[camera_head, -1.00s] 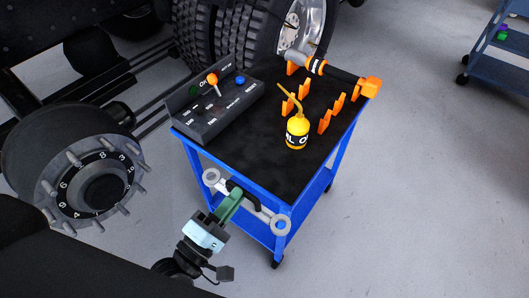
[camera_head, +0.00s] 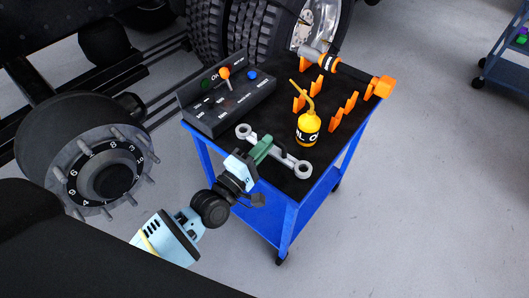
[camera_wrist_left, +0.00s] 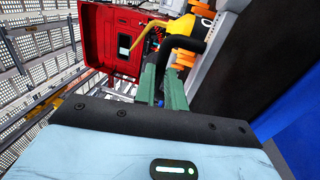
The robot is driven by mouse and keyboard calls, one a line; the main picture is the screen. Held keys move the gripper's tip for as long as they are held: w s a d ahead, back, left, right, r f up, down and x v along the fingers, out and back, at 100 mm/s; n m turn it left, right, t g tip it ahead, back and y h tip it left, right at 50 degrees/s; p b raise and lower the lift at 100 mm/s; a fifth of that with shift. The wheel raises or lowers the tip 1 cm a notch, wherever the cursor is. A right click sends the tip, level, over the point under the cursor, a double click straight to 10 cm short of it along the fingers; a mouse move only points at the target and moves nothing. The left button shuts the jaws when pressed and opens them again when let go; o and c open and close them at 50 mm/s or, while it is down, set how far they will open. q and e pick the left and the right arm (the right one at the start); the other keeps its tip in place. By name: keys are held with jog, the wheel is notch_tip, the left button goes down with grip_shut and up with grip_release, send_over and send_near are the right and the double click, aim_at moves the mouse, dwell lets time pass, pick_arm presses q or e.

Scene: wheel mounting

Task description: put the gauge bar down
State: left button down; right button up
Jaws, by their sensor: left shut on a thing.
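The gauge bar (camera_head: 284,158), grey with a ring at each end and a dark handle at its middle, is over the near part of the blue cart's black top (camera_head: 262,110). My left gripper (camera_head: 264,146), with green fingers, is shut on its middle. I cannot tell whether the bar touches the top. In the left wrist view the green fingers (camera_wrist_left: 162,84) close around the black handle (camera_wrist_left: 188,56). My right gripper is not in view.
A yellow oil bottle (camera_head: 308,127) stands just beyond the bar. A dark control box (camera_head: 228,103) is at the cart's left. Orange holders (camera_head: 350,103) and a power tool (camera_head: 328,63) occupy the far right. A studded wheel hub (camera_head: 108,178) is at the left.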

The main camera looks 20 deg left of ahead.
pick_arm(q)
jog(key=shift+w+f+b, duration=0.2)
jog(key=shift+f, duration=0.65)
jog(key=shift+w+f+b, duration=0.15)
jog(key=shift+f+b, duration=0.05)
jog(key=shift+f, duration=0.65)
jog(key=shift+f, duration=0.1)
jog(key=c, duration=1.9)
grip_release()
jog(key=shift+f, duration=0.15)
jog(key=o, duration=0.4)
jog(key=shift+o, duration=0.2)
jog(key=shift+r, duration=0.2)
jog(key=v, duration=1.2)
jog(key=shift+b, duration=0.45)
